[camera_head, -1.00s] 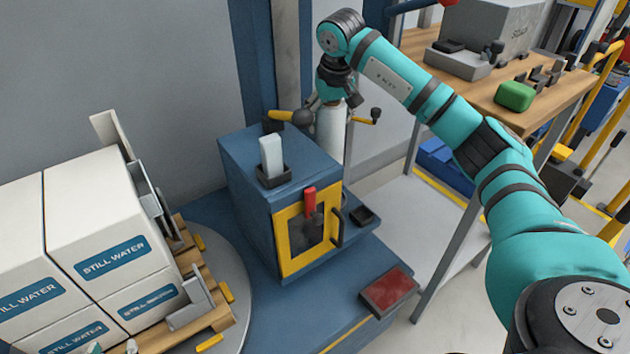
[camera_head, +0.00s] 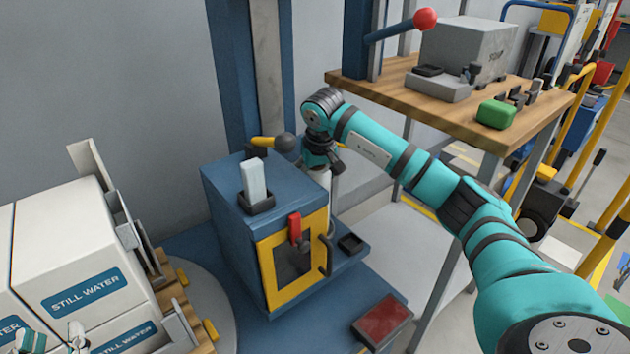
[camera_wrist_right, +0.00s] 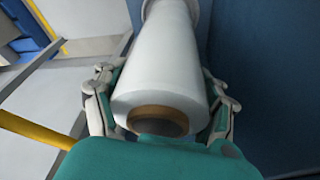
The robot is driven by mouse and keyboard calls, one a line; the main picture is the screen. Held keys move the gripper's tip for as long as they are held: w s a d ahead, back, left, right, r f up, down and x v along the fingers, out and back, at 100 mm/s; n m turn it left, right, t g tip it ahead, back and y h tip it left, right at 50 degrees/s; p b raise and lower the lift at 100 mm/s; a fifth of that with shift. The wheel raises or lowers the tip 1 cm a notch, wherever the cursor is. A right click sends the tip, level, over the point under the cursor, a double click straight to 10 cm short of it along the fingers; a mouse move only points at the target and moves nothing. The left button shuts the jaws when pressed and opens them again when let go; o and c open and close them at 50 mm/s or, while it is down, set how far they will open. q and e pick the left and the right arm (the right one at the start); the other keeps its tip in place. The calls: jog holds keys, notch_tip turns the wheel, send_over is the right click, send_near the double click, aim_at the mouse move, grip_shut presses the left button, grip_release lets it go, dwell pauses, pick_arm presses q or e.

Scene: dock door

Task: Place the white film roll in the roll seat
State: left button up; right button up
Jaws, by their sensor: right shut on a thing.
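The white film roll (camera_head: 323,182) is upright behind the right side of the blue cabinet, which hides part of it. In the right wrist view the film roll (camera_wrist_right: 170,60) shows its brown core end towards the camera. My right gripper (camera_wrist_right: 160,78) is shut on the roll, with a finger on each side; its fingers are hard to make out in the head view. My left gripper (camera_head: 53,337) is at the bottom left corner by the boxes, its fingers apart and empty. I cannot clearly make out the roll seat; the roll's far end meets a pale round rim in the wrist view.
Water boxes (camera_head: 60,235) stand on a pallet at left. A wooden bench (camera_head: 400,85) stands at back right. A red pad (camera_head: 382,322) lies in front.

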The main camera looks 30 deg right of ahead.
jog(key=o, duration=1.5)
jog(key=shift+f, duration=0.1)
